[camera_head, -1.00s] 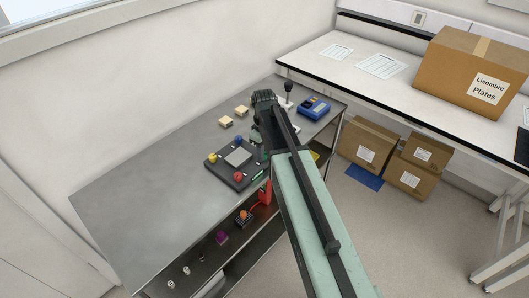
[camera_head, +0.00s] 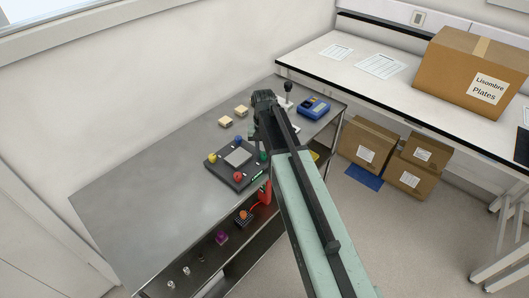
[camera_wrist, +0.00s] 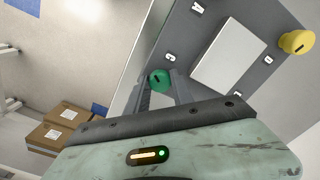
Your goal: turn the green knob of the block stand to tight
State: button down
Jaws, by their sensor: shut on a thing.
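The block stand (camera_head: 221,171) is a dark plate with a pale block in its middle. It lies on the steel table. A blue knob (camera_head: 238,140), a yellow knob (camera_head: 212,158) and a red knob (camera_head: 238,177) sit at its edges. The green knob (camera_wrist: 159,79) shows in the wrist view with a dark slot mark on its face, and in the head view (camera_head: 263,156) beside my arm. My gripper (camera_wrist: 160,84) is shut on the green knob, its two fingers on either side. The yellow knob (camera_wrist: 297,42) also shows at the right in the wrist view.
Two pale blocks (camera_head: 226,121) and a blue device (camera_head: 314,107) stand farther back on the table. A lower shelf holds a purple item (camera_head: 221,237) and an orange one. The table's left part is clear.

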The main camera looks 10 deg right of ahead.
aim_at(264, 153)
jog(key=shift+w+m, duration=0.1)
jog(key=shift+m, duration=1.6)
jog(key=c, duration=1.1)
grip_release()
notch_tip(264, 153, up, 8)
jog(key=p, duration=0.8)
jog(key=shift+f, duration=0.1)
